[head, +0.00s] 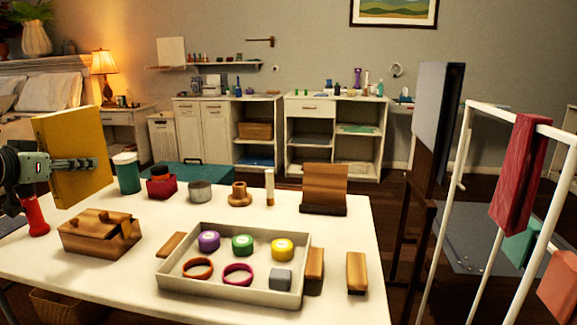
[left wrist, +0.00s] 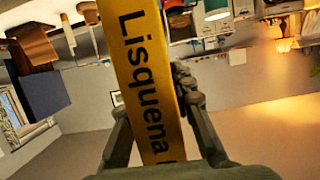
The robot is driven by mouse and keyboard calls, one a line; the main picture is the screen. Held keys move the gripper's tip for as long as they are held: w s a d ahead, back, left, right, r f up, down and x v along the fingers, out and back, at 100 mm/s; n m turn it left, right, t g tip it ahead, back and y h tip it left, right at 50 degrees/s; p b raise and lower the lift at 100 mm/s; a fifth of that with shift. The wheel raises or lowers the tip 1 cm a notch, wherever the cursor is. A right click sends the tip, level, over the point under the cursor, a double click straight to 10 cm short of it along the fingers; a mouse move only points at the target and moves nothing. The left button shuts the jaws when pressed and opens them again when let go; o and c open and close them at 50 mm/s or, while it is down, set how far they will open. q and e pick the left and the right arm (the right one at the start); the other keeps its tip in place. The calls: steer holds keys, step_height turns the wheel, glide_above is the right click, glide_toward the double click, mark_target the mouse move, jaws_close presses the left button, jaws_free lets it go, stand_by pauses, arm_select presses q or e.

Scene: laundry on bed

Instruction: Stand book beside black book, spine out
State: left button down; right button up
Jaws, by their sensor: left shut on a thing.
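A yellow book (head: 82,145) is held upright above the left end of the white table in the head view. My left gripper (head: 92,163) is shut on it, with its fingers along the book's side. In the left wrist view the yellow book (left wrist: 145,80) lies between the two fingers (left wrist: 150,110), its spine lettering "Lisquena" facing the camera. I cannot make out the black book in either view. My right gripper is not in view.
The white table (head: 110,280) carries a shallow tray (head: 228,293), a wooden box (head: 98,232), a green cup (head: 127,172) and a wooden stand (head: 324,188). A white rack (head: 461,165) with a red cloth (head: 519,175) stands right. Low cabinets (head: 335,130) line the back wall.

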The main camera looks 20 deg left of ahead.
arm_select(q)
steer(key=d+f+h, duration=0.1)
steer(key=d+f, duration=0.1)
steer(key=d, duration=1.9)
steer(key=w+d+f+m, duration=0.1)
steer(key=d+f, duration=0.2)
steer(key=d, duration=1.9)
steer(key=shift+h, duration=0.4)
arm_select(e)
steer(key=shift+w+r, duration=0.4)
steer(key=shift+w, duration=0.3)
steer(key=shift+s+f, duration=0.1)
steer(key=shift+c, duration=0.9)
